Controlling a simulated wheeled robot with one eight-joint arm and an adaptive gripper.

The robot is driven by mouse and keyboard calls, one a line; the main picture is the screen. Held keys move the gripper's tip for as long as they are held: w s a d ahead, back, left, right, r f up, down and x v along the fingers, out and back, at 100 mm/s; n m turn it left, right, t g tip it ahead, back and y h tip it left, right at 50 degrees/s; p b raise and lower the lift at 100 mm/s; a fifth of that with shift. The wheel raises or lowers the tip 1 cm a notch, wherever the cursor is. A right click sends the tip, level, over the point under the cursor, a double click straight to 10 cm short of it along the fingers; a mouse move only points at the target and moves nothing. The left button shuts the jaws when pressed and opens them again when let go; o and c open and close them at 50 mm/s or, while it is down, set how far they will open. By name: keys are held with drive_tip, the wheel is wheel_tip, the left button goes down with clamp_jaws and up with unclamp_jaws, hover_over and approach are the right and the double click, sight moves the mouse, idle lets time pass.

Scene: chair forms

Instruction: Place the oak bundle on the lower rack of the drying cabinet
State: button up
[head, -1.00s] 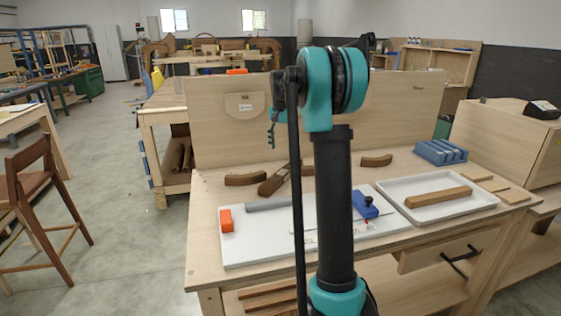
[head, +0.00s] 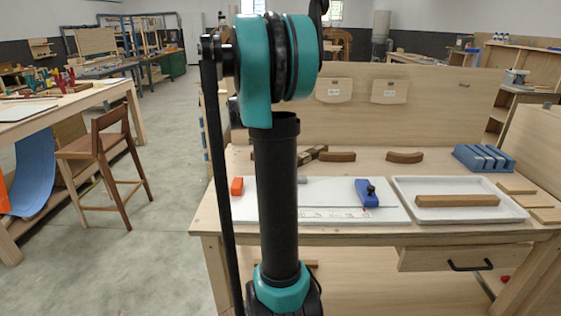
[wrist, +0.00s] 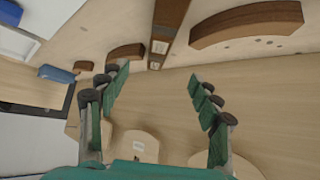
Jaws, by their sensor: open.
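My gripper (wrist: 157,82) is open and empty in the wrist view, its two teal-padded fingers spread apart over the workbench and its back panel. In the head view my arm's teal joint and black link stand in front of the bench, and the gripper is not visible there. I cannot pick out the oak bundle for sure. A short bit of wood (head: 311,264) shows below the bench top beside my arm, mostly hidden. No drying cabinet or lower rack can be clearly identified in either view.
The workbench (head: 340,234) carries a white tray (head: 404,190) with a wood bar, a blue slotted block (head: 484,158) and curved wood pieces (head: 404,157). A back panel (head: 425,95) rises behind. A wooden chair (head: 108,150) stands left. Floor between chair and bench is clear.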

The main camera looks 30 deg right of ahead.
drive_tip(key=x, duration=1.7)
drive_tip(key=shift+a+f, duration=0.15)
clamp_jaws()
